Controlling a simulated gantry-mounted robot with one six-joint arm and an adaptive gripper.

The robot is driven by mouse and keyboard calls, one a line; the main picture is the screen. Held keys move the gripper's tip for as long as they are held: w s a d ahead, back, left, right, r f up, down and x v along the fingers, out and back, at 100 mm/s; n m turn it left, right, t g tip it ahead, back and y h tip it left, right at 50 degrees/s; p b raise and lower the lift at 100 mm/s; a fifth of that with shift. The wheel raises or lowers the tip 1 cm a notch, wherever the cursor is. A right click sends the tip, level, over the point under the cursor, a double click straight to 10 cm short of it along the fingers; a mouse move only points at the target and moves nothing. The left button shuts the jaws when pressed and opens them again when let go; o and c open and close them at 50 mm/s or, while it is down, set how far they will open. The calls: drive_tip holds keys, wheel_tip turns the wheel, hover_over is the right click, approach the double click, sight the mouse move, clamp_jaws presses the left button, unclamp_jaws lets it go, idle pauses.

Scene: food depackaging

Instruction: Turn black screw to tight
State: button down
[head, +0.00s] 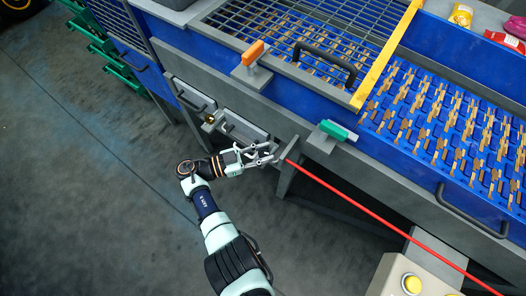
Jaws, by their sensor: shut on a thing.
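My gripper (272,155) is at the front side of the blue and grey machine, beside a grey bracket plate (290,150). Its fingers are closed at the plate's left side. They are shut on a small part there, which I take to be the black screw. The fingers hide this part, so I cannot see its head or how far in it sits.
A red rod (390,223) runs from the bracket to the lower right. Drawers with handles (240,125) and a brass knob (210,119) are left of the bracket. Orange (253,53) and green (333,130) clamp handles stand above. A control box (425,280) stands lower right. The floor at left is clear.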

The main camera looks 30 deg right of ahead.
sight(264, 153)
idle(0.4)
drive_tip(key=c, duration=0.8)
unclamp_jaws()
drive_tip(key=shift+r, duration=0.1)
wheel_tip(264, 153, up, 10)
drive_tip(key=shift+f, duration=0.1)
